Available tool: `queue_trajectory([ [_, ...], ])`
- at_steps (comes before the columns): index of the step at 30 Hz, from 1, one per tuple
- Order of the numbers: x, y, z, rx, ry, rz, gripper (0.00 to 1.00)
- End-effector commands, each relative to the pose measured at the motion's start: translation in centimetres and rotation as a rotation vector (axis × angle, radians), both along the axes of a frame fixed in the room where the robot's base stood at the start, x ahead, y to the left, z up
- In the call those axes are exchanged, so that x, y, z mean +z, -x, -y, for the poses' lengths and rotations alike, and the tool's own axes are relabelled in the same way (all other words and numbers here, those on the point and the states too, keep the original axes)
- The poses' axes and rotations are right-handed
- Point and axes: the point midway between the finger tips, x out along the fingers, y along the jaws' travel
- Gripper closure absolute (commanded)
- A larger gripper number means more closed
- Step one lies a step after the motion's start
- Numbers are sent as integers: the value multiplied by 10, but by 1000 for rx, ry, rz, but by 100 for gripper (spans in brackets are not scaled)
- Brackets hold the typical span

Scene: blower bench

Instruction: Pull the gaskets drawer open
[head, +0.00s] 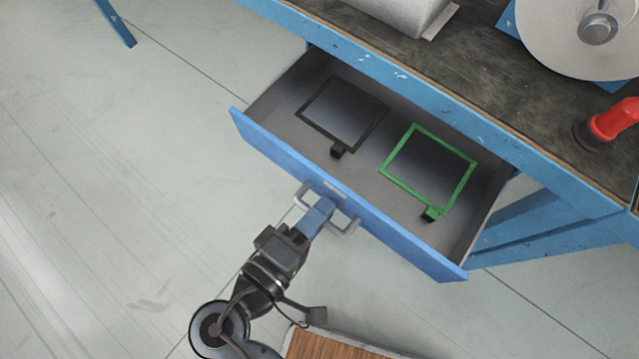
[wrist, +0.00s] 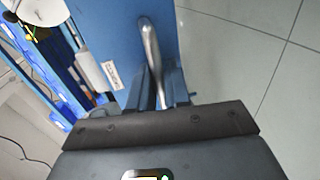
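The blue-fronted drawer (head: 395,235) under the bench stands pulled well out, its grey inside open to view. A dark square frame gasket (head: 372,128) and a green square frame gasket (head: 392,178) lie flat in it. The drawer's grey bow handle (head: 345,229) is on the front, and it also shows in the wrist view (wrist: 150,45). My gripper (head: 322,210) is at the handle's middle, its blue fingers closed on either side of the bar. In the wrist view, a small white label (wrist: 112,74) is on the drawer front, its text too small to read.
The dark bench top (head: 490,75) with a blue edge carries a grey housing, a pale disc with a hub (head: 597,28) and a red-handled tool (head: 615,118). A wooden-topped surface (head: 330,345) is at the bottom. The floor left of the drawer is clear.

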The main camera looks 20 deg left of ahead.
Motion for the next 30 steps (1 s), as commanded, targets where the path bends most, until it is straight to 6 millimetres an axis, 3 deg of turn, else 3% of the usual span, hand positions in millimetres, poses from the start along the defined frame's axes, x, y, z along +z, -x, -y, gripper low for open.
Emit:
queue_trajectory([
  [4, -1, 0, 1, -3, 1, -1, 71],
  [14, 1, 6, -2, 0, 1, -1, 71],
  [24, 12, 54, -20, 1, 1, 0, 71],
  [30, 15, 70, -26, 0, 0, 0, 71],
])
